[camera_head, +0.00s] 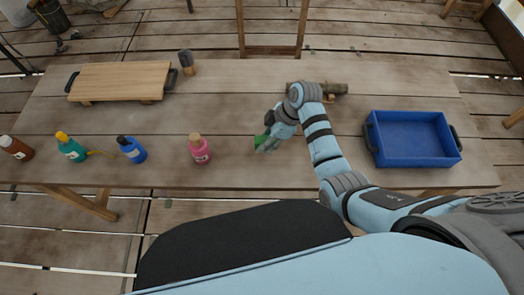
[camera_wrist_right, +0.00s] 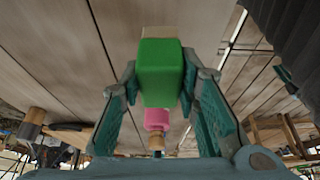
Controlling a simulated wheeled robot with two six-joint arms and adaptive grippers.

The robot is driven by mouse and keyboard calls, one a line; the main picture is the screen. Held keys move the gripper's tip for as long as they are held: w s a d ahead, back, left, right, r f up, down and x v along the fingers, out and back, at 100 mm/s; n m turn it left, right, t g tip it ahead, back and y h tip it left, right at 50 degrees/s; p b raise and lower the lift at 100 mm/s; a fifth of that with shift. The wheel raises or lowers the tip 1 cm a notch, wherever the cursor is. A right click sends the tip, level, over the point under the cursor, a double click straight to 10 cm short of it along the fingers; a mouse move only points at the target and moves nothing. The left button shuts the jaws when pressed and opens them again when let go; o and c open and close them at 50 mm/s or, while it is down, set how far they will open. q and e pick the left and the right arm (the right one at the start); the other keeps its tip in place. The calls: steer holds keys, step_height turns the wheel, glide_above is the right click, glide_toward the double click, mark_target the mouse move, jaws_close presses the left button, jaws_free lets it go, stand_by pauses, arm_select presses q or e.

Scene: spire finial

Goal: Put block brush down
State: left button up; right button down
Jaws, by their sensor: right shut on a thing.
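The block brush shows in the right wrist view as a green block (camera_wrist_right: 161,72) with a pale tan end at the top. In the head view only a small green part (camera_head: 260,141) of it shows; the rest is hidden by the fingers. My right gripper (camera_head: 268,142) is shut on it, with one finger on each side of the block. It is over the middle of the table (camera_head: 240,100), right of the pink bottle (camera_head: 200,150). I cannot tell whether the brush touches the tabletop. My left gripper is not in view.
A blue tray (camera_head: 372,139) stands at the right. A wooden board (camera_head: 120,80) with dark handles and a dark round brush (camera_head: 187,62) are at the back left. Blue (camera_head: 132,150), teal (camera_head: 71,148) and brown (camera_head: 15,148) bottles stand at the front left. A wooden piece (camera_head: 334,88) lies behind my arm.

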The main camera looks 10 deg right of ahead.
step_height(320, 180, down, 8)
steer(key=b, duration=0.7)
steer(key=shift+r, duration=0.3)
steer(key=c, duration=1.2)
jaws_free()
steer(key=shift+f, duration=0.15)
steer(key=p+v, duration=0.2)
steer(key=v, duration=1)
steer(key=shift+r+p, duration=0.2)
steer(key=shift+p, duration=0.15)
